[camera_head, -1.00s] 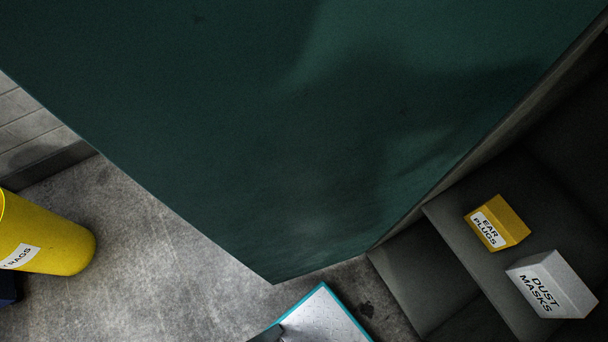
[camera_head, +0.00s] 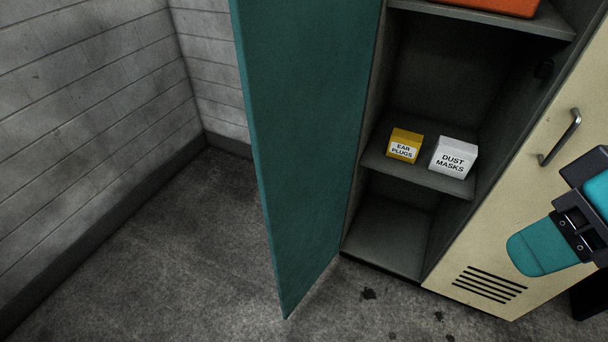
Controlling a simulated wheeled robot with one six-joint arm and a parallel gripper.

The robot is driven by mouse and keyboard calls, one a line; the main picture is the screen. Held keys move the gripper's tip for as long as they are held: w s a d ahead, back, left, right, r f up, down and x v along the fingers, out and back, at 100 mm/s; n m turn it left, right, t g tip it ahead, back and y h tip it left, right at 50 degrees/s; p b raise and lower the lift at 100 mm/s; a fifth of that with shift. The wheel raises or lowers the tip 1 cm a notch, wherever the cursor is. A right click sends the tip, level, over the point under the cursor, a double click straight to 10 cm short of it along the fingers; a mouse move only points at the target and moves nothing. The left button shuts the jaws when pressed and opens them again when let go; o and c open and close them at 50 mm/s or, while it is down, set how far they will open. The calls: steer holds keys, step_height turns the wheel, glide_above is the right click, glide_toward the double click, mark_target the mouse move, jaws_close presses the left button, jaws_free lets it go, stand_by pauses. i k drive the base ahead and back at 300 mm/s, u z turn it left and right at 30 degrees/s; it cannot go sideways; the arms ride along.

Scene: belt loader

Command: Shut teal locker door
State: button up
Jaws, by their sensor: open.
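The teal locker door (camera_head: 305,150) stands wide open in the middle of the head view, hinged on the left side of the open locker. Its free edge points toward me and its lower corner is just above the floor. The locker's inside shows to the right of it. Parts of my own arm, teal and dark, show at the right edge, in front of the cream door and apart from the teal door.
Inside the locker, a yellow ear plugs box (camera_head: 404,146) and a white dust masks box (camera_head: 453,159) sit on a shelf (camera_head: 420,178). An orange item (camera_head: 497,5) is above. A closed cream door (camera_head: 540,180) with a handle (camera_head: 561,138) adjoins. Floor left of the teal door is clear.

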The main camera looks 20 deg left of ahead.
mark_target(304, 66)
steer(key=u, duration=2.2)
steer(key=i, duration=3.15)
steer(key=z, duration=4)
